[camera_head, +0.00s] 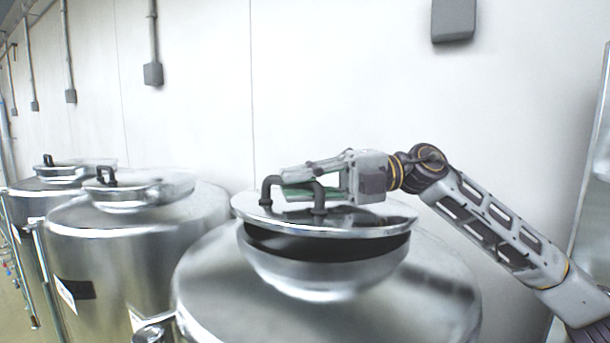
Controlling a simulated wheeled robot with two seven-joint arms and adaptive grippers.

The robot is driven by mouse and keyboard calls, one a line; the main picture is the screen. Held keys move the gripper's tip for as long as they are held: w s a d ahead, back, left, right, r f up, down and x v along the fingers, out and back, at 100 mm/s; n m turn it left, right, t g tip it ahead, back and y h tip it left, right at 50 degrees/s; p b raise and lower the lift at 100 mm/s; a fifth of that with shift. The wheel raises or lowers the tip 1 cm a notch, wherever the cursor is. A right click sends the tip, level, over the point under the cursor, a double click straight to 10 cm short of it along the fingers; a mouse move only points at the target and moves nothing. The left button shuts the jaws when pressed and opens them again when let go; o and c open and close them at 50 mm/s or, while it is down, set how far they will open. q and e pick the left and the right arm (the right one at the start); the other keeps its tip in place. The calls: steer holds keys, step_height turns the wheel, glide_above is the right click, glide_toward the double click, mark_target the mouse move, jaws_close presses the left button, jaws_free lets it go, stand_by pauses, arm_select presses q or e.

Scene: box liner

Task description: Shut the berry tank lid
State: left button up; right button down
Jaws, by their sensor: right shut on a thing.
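The berry tank (215,290) is the large steel tank in front. Its round steel lid (385,222) sits over the raised neck (325,277). A dark gap shows between the lid and the neck rim at the near side, so the lid is not flush there. The lid has a dark bent handle (267,189). My right gripper (290,184) reaches in from the right over the lid and is shut on the handle. The gripper covers part of the handle, and the far side of the lid is hidden. My left gripper is not in view.
Similar steel tanks with lids stand to the left, one close (135,235) and another behind it (30,205). A white wall (330,90) with grey boxes (453,20) runs behind. A metal panel (592,190) stands at the right edge.

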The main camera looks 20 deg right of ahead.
steer(key=c, duration=1.5)
jaws_free()
steer(key=shift+r, duration=0.1)
steer(key=shift+o, duration=0.2)
steer(key=shift+d+r, duration=0.1)
steer(key=shift+r, duration=0.05)
steer(key=shift+w+r, duration=0.1)
steer(key=shift+r, duration=3.3)
steer(key=shift+d+r, duration=0.1)
steer(key=shift+r, duration=1.3)
